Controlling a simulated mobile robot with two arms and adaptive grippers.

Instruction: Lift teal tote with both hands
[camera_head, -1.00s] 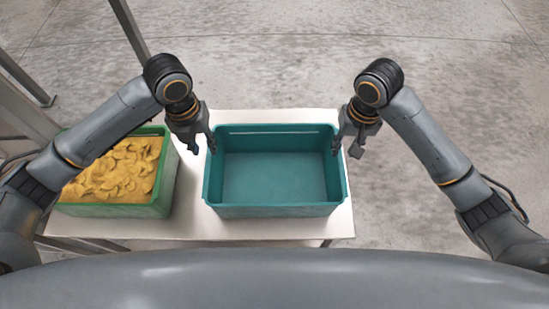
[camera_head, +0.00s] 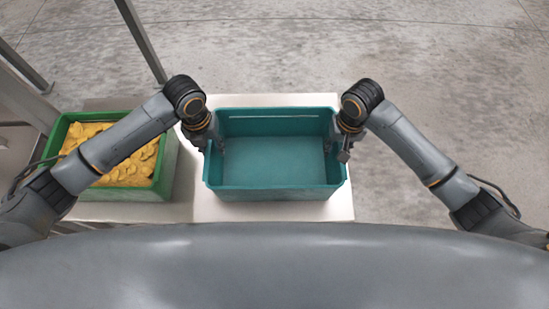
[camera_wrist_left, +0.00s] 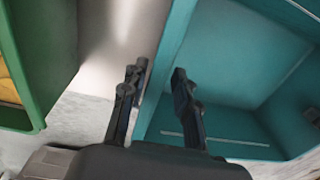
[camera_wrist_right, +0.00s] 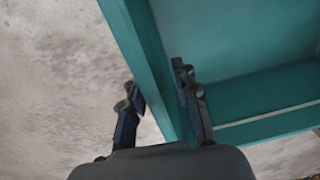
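The teal tote (camera_head: 270,194) stands empty and level on a pale table. My left gripper (camera_head: 210,146) is at its left wall. In the left wrist view the gripper (camera_wrist_left: 158,78) is open, with one finger outside the wall and one inside. My right gripper (camera_head: 338,148) is at the right wall. In the right wrist view the gripper (camera_wrist_right: 155,85) is also open, its fingers on either side of the teal wall. The fingertips are partly hidden in the head view.
A green tote (camera_head: 163,182) filled with yellow pieces (camera_head: 130,170) stands close to the left, beneath my left arm. The pale tabletop (camera_head: 275,212) shows around the teal tote. Metal posts (camera_head: 142,40) rise at the left. Concrete floor lies behind and to the right.

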